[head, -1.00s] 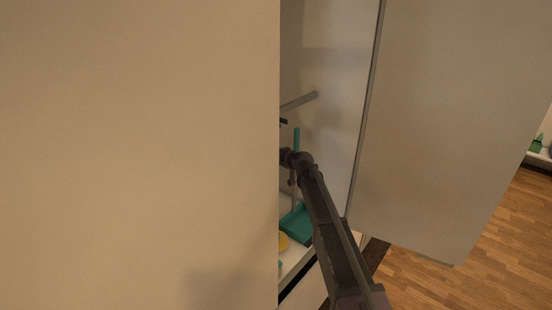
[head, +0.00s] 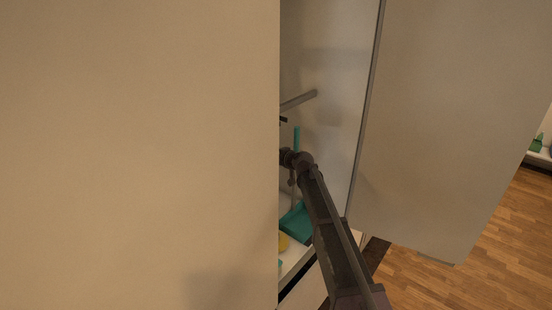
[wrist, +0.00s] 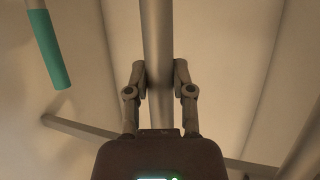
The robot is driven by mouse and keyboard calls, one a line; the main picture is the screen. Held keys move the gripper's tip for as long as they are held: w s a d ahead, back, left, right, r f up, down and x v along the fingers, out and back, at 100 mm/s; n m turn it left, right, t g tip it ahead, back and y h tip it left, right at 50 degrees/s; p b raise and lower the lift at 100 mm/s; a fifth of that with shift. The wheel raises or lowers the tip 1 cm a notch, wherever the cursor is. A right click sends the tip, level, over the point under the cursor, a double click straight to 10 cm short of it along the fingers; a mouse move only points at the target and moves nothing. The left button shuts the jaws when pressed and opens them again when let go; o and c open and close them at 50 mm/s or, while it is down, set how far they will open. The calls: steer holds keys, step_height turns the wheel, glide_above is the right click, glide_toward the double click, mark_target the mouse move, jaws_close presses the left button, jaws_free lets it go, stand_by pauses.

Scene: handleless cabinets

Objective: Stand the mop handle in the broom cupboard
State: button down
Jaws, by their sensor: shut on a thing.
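The mop handle (wrist: 157,35) is a grey round pole running up the middle of the wrist view. My gripper (wrist: 160,70) has one finger on each side of the pole and is shut on it. The pole's ends are out of the wrist view. In the head view my arm reaches into the open broom cupboard (head: 335,60), and my gripper is mostly hidden behind the pale panel at left. A grey rod (head: 299,101) slants inside the cupboard there; I cannot tell whether it is the mop handle.
A large pale panel (head: 140,140) blocks the left half of the head view. The cupboard door (head: 445,120) stands open at right. A teal dustpan (head: 297,222) and a yellow item (head: 283,242) are low in the cupboard. A teal grip (wrist: 50,50) hangs left of my gripper.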

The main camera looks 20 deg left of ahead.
steer(key=shift+f, duration=0.2)
steer(key=shift+c, duration=2)
jaws_free()
steer(key=shift+r, duration=0.15)
steer(key=s+d+r+p, duration=0.1)
steer(key=s+d, duration=0.2)
steer(key=d, duration=0.6)
steer(key=s+d, duration=0.4)
steer(key=d, duration=0.5)
steer(key=s+d+r+p, duration=0.1)
steer(key=s+d, duration=0.2)
steer(key=d, duration=0.7)
steer(key=shift+s+r+p, duration=0.15)
steer(key=shift+r+p, duration=0.15)
